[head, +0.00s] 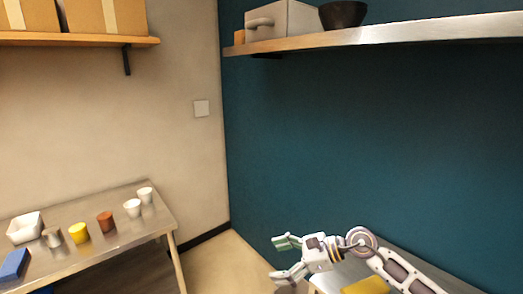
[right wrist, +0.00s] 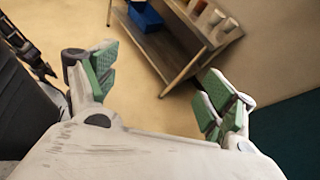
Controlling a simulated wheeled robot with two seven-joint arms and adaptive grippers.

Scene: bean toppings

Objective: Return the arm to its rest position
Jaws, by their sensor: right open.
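My right arm comes in from the lower right of the head view. Its right gripper (head: 284,258) is open and empty, with its fingers pointing left over the floor. In the right wrist view the right gripper (right wrist: 160,95) shows two green-padded fingers spread wide apart, with only floor and a table beyond them. It touches nothing. My left gripper does not show in the head view.
A metal table (head: 120,232) at left holds a white bin (head: 25,227), a yellow cup (head: 78,233), a brown cup (head: 106,221), other cups and a blue item (head: 14,265). A yellow item (head: 366,286) lies below my arm. A shelf (head: 400,33) hangs above. Floor (head: 225,265) lies between.

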